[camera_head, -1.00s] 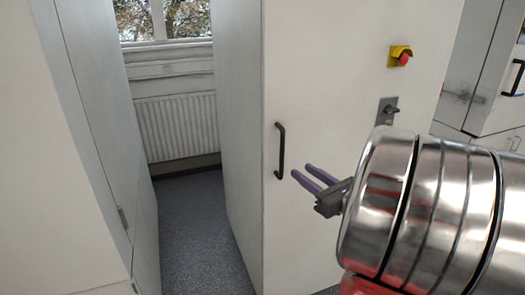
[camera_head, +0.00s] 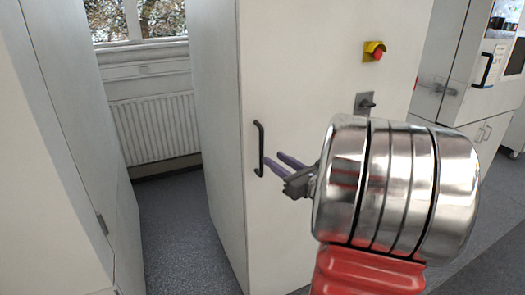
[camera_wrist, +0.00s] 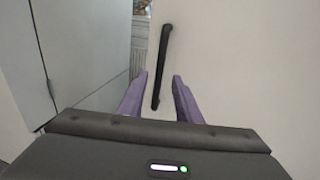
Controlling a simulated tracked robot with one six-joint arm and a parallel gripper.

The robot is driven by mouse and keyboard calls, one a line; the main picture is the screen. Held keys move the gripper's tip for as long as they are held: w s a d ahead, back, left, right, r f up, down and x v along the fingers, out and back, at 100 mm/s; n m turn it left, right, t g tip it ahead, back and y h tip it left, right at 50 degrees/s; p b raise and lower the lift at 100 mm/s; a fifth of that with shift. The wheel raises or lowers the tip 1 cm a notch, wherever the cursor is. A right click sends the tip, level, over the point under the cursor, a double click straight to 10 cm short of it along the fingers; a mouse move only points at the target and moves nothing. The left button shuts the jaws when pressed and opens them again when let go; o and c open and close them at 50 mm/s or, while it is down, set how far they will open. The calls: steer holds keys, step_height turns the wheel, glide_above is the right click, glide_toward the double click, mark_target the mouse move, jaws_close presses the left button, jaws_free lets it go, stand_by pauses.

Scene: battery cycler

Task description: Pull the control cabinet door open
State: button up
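The control cabinet door (camera_head: 300,70) is a tall cream-white panel, and it looks shut. Its black upright bar handle (camera_head: 259,148) sits near the door's left edge. My gripper (camera_head: 279,161) has purple fingers and is open, close to the right of the handle's lower part in the head view. In the wrist view the handle (camera_wrist: 161,66) stands upright, slightly tilted, and its lower end lies between my two open fingers (camera_wrist: 160,85). I cannot tell how much depth separates the fingertips from the handle.
A red emergency button on a yellow base (camera_head: 375,51) and a dark rotary switch (camera_head: 365,103) are on the door's right part. Another cream cabinet (camera_head: 60,150) stands at the left. A gap with grey floor (camera_head: 185,230) leads to a radiator (camera_head: 154,128).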

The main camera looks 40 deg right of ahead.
steer(key=w, duration=0.8)
steer(key=shift+w+d, duration=0.15)
steer(key=shift+d, duration=0.2)
jaws_close()
